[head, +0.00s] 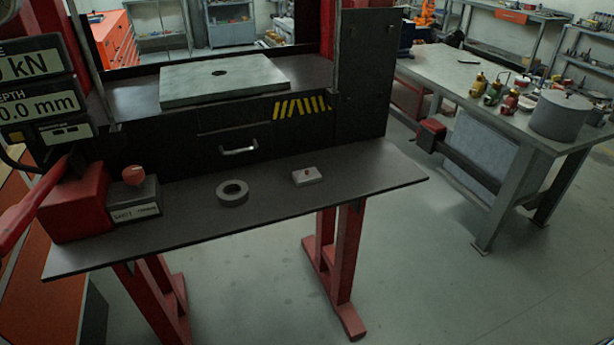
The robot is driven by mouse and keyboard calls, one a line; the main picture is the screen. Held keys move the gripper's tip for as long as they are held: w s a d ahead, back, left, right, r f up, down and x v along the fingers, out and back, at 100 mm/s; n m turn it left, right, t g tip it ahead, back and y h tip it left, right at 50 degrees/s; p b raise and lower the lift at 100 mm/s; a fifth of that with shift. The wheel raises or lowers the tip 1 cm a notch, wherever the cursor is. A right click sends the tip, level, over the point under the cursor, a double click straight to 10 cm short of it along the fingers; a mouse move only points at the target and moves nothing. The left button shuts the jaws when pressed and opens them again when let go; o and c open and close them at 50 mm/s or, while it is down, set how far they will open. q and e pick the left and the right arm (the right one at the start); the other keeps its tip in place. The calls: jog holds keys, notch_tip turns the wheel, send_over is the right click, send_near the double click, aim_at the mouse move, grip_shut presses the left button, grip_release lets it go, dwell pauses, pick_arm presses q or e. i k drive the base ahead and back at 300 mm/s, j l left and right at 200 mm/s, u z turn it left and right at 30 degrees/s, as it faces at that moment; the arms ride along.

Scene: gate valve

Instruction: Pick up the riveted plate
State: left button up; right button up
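A small pale plate (307,177) with a reddish rivet-like stud on top lies flat on the dark front shelf (370,187), right of the shelf's middle. I take it to be the riveted plate. Nothing covers it or touches it from the sides. Neither of my grippers shows in the head view.
A grey ring (232,193) lies left of the plate. Farther left are a grey box with a red button (134,175) and a red block (75,204). A workbench (480,98) stands right.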

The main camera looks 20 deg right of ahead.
aim_at(301, 178)
jog(key=l+u, duration=0.15)
jog(key=l, duration=0.4)
jog(key=l+u, duration=0.15)
jog(key=l, duration=0.45)
jog(key=k+l+u, duration=0.15)
jog(key=l, duration=0.35)
jog(key=l+u, duration=0.15)
jog(key=l, duration=0.45)
jog(key=k, duration=0.05)
